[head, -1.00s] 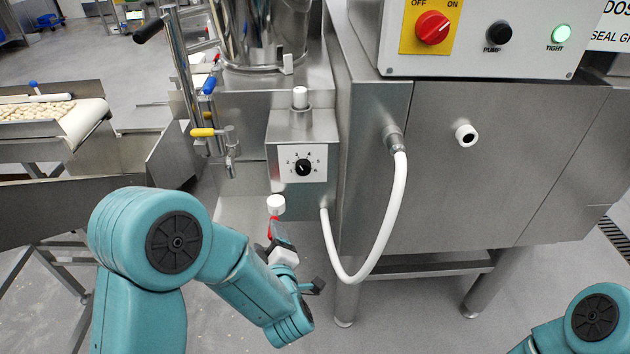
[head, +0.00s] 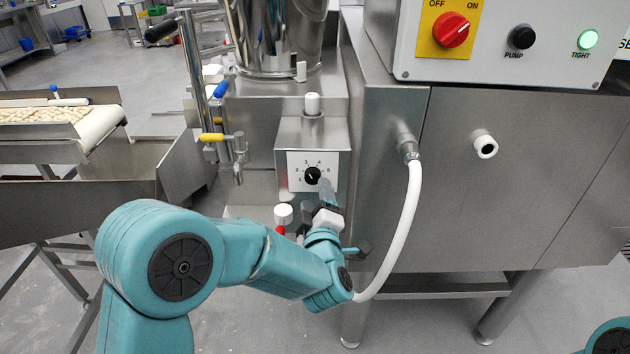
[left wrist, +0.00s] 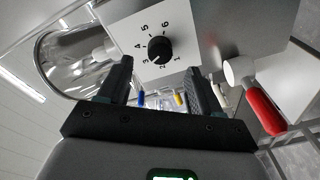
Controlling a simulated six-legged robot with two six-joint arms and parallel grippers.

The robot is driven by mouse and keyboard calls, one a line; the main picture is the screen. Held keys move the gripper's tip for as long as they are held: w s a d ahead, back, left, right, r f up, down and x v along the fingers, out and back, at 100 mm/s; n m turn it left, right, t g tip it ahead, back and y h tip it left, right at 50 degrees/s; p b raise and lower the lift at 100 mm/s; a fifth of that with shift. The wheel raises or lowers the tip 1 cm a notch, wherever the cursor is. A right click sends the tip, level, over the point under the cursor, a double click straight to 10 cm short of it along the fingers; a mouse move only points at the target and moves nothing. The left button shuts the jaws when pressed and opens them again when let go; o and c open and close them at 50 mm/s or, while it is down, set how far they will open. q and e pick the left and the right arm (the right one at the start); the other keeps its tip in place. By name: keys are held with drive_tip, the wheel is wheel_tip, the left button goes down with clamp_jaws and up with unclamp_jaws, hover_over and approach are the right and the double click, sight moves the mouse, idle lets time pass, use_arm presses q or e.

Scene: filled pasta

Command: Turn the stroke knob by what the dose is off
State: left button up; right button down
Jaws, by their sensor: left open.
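The stroke knob (head: 312,175) is a small black knob on a white numbered dial plate (head: 297,184), on the front of a steel box. It also shows in the left wrist view (left wrist: 160,50), with numbers around it; I cannot read its pointer for sure. My left gripper (head: 325,194) is open, just below and in front of the dial. In the left wrist view its two dark fingers (left wrist: 158,68) stand apart on either side of the knob's line, with the knob just beyond their tips. I see no contact. My right gripper is out of view.
A white cap (head: 283,214) with a red part sits close left of my left gripper. A white hose (head: 408,220) hangs on the right. A yellow-handled valve (head: 212,138) stands left. The control panel above shows a lit green TIGHT lamp (head: 587,39).

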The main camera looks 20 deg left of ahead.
sight(314, 180)
use_arm(q)
drive_tip(key=x, duration=0.6)
drive_tip(key=shift+s, duration=0.1)
drive_tip(key=c, duration=1.1)
drive_tip(key=shift+o, duration=0.2)
